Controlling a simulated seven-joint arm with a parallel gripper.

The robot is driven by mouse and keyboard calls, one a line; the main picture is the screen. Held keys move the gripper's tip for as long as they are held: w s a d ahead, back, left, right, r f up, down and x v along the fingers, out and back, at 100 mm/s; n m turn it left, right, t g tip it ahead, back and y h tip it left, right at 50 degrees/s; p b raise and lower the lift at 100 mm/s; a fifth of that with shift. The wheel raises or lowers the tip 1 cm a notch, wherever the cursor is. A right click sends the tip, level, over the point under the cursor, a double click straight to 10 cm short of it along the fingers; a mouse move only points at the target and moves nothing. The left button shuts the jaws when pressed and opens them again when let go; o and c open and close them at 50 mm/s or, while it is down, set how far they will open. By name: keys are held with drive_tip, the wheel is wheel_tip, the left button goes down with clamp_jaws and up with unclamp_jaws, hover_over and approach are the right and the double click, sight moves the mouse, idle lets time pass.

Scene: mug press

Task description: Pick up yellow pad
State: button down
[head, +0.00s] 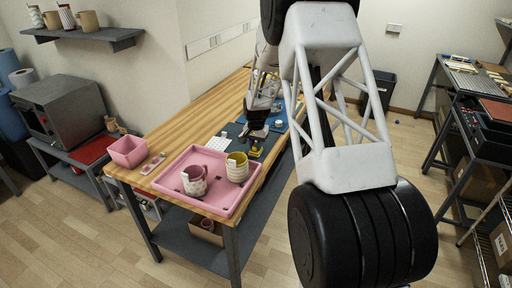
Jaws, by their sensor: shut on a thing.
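My gripper (256,134) is small and dark in the head view, pointing down over the dark mat at the middle of the wooden bench. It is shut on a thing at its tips. A small yellow piece (256,151), which looks like the yellow pad, shows just below the fingers. The exact contact between the fingers and the pad is too small to make out.
A pink tray (174,174) at the bench's near end holds a patterned mug (194,181) and a yellow mug (237,168). A pink bin (128,151) stands at the left corner. A white rack (221,143) and a blue mat (277,117) lie near the gripper.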

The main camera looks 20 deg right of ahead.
drive_tip(key=shift+r, duration=0.4)
wheel_tip(320, 180, up, 3)
drive_tip(key=shift+f, duration=0.1)
drive_tip(key=s+a, duration=0.1)
drive_tip(key=s, duration=0.8)
drive_tip(key=s+a+r, duration=0.1)
drive_tip(key=s, duration=0.3)
drive_tip(key=shift+s+a, duration=0.25)
drive_tip(key=shift+a, duration=0.1)
drive_tip(key=shift+s+a+r, duration=0.15)
drive_tip(key=shift+s+a, duration=0.05)
drive_tip(key=shift+s, duration=0.9)
drive_tip(key=c, duration=1.5)
unclamp_jaws()
drive_tip(key=shift+c, duration=1.5)
drive_tip(key=w+d+r, duration=0.1)
drive_tip(key=w+d, duration=0.2)
drive_tip(key=w, duration=0.7)
drive_tip(key=w+d+r, duration=0.1)
drive_tip(key=w+d, duration=0.2)
drive_tip(key=w, duration=0.8)
drive_tip(key=w+d+r, duration=0.1)
drive_tip(key=w+d, duration=0.2)
drive_tip(key=w, duration=0.8)
drive_tip(key=shift+w+d+r, duration=0.15)
drive_tip(key=shift+d+r, duration=0.1)
drive_tip(key=shift+r, duration=0.15)
